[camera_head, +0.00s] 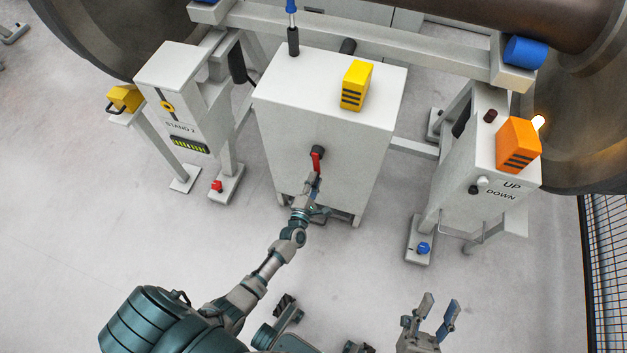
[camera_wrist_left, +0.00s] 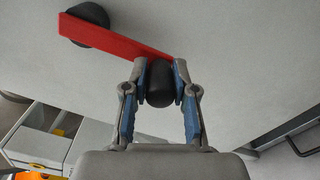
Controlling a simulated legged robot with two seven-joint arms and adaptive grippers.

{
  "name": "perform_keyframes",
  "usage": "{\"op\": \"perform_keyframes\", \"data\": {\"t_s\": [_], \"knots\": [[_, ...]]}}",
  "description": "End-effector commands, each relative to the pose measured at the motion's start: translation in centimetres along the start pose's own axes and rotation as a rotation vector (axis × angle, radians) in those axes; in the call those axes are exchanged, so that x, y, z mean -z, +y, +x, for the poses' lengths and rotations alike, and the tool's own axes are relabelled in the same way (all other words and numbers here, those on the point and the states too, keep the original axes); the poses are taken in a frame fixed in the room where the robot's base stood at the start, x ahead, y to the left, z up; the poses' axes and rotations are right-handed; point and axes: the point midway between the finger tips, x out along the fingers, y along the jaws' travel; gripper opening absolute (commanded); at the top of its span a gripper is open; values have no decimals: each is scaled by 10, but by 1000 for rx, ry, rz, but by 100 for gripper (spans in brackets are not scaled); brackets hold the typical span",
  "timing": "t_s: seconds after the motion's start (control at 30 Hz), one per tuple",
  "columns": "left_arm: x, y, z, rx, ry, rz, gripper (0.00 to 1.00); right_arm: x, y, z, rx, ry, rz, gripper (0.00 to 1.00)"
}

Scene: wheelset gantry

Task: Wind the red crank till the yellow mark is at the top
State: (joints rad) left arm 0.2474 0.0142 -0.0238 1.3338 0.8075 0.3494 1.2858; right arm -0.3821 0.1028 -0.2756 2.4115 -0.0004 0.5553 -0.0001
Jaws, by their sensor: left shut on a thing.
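The red crank (camera_head: 317,162) is on the front of the white cabinet (camera_head: 285,125), its arm hanging down from a black hub. The wrist view shows the red crank arm (camera_wrist_left: 125,40) running from the hub (camera_wrist_left: 88,14) to a black handle (camera_wrist_left: 159,88). My left gripper (camera_head: 312,183) is shut on that handle, one finger on each side. My right gripper (camera_head: 439,302) is open and empty, low in the head view, apart from everything. I cannot make out a yellow mark on the crank or hub.
A yellow box (camera_head: 356,85) sits on the cabinet. The STAND 2 post (camera_head: 183,85) is to the left; an UP/DOWN post (camera_head: 487,195) with an orange box (camera_head: 517,145) is to the right. Large wheels fill the upper corners. A mesh fence (camera_head: 606,270) edges the right. Floor in front is mostly clear.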

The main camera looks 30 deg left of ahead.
Motion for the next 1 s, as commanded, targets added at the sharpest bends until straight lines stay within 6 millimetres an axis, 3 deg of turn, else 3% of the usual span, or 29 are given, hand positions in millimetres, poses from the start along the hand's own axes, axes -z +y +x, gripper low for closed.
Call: {"op": "perform_keyframes", "data": {"t_s": [0.03, 0.17, 0.2, 0.3, 0.67, 0.77, 1.0], "knots": [[12, -5, -4, 11, 17, 6, 0, -1, 0, -1, -1, -2, 0, 40], [15, -4, -3, 8, 19, 6, 0, -1, 0, -1, -1, -2, 1, 40], [15, -4, -3, 7, 20, 6, 32, -1, 0, -1, -1, -2, 1, 40], [14, -2, -2, 4, 17, 6, 52, -1, 0, -1, -1, -1, 0, 40], [6, 1, -7, -3, 9, 7, 52, 1, 1, -1, -1, 0, 0, 40], [6, 0, -20, -2, 10, 7, 52, 1, 1, -1, -1, 0, 0, 40], [11, -1, -74, 2, 13, 5, 52, 1, 0, -1, 0, 0, -1, 40]]}}
